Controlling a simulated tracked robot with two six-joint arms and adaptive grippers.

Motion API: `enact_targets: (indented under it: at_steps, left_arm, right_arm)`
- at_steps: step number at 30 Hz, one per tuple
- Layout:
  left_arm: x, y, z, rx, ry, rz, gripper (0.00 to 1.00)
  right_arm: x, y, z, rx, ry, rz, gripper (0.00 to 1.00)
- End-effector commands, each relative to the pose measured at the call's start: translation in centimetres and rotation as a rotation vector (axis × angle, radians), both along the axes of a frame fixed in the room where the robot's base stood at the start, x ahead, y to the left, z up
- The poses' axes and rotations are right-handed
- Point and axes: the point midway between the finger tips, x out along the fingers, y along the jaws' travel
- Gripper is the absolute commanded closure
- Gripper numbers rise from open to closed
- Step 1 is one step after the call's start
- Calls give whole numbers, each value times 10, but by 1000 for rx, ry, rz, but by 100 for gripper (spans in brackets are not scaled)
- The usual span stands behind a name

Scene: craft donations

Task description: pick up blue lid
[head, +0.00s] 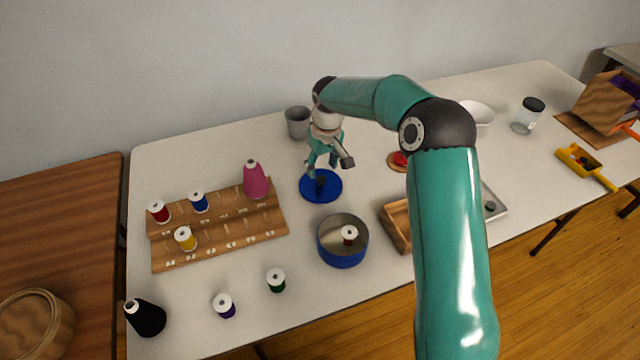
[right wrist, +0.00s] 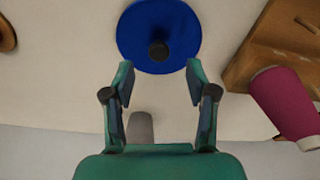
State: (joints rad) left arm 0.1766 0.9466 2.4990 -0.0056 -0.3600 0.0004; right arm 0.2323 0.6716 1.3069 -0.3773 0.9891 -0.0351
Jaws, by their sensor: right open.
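The blue lid (head: 333,192) is a flat disc with a dark knob, lying on the white table. It also shows at the top of the right wrist view (right wrist: 158,20), its knob facing the camera. My right gripper (head: 321,176) is open and empty over the lid. In the right wrist view its two fingertips (right wrist: 158,72) are apart, on either side below the knob, not touching it. A round blue tin (head: 342,255), open at the top, stands in front of the lid with a white spool (head: 349,235) in it. My left gripper is out of view.
A wooden spool rack (head: 215,238) with several spools and a pink cone (head: 255,180) stands left of the lid. A grey cup (head: 298,123) stands behind. A wooden box (head: 396,226) is to the right, partly behind my arm.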

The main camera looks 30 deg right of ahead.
Motion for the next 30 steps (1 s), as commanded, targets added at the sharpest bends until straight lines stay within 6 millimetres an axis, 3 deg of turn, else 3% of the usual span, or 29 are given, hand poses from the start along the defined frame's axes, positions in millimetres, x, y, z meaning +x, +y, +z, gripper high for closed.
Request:
enact_targets:
  at_steps: [12, 21, 23, 30]
  left_arm:
    - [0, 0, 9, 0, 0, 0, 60]
    - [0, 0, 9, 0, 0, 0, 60]
    - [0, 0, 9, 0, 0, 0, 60]
    - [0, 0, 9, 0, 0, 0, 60]
  right_arm:
    - [8, -2, -46, 1, 2, -1, 43]
    - [9, -2, -52, 0, 0, -1, 43]
    - [9, -2, -52, 0, 0, -1, 50]
    - [9, -2, -52, 0, 0, -1, 90]
